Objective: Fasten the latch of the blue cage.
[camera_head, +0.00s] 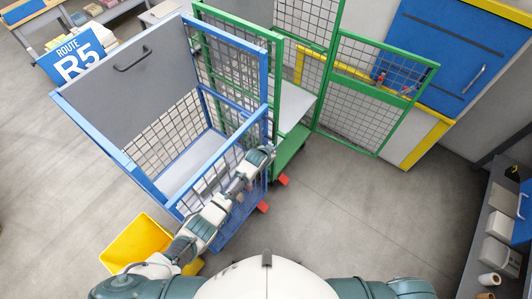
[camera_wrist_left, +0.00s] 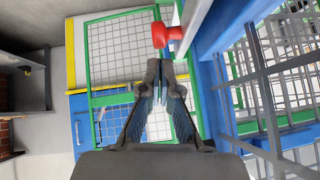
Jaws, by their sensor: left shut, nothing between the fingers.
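The blue cage (camera_head: 265,85) stands left of centre in the head view, with mesh panels and a low front gate. A red latch handle (camera_wrist_left: 165,35) sticks out from the cage's blue frame (camera_wrist_left: 225,30) in the left wrist view. My left gripper (camera_wrist_left: 160,65) is shut and empty, with its fingertips just below the red handle in that picture. I cannot tell whether they touch it. In the head view my left gripper (camera_head: 266,152) is at the right end of the front gate. The latch is hidden there. My right gripper is out of view.
A green cage (camera_head: 330,50) with its mesh door (camera_head: 375,95) swung out stands behind and right. A yellow bin (camera_head: 140,243) is on the floor at lower left. Shelves (camera_head: 485,235) stand at the right edge. The floor (camera_head: 350,210) between is clear.

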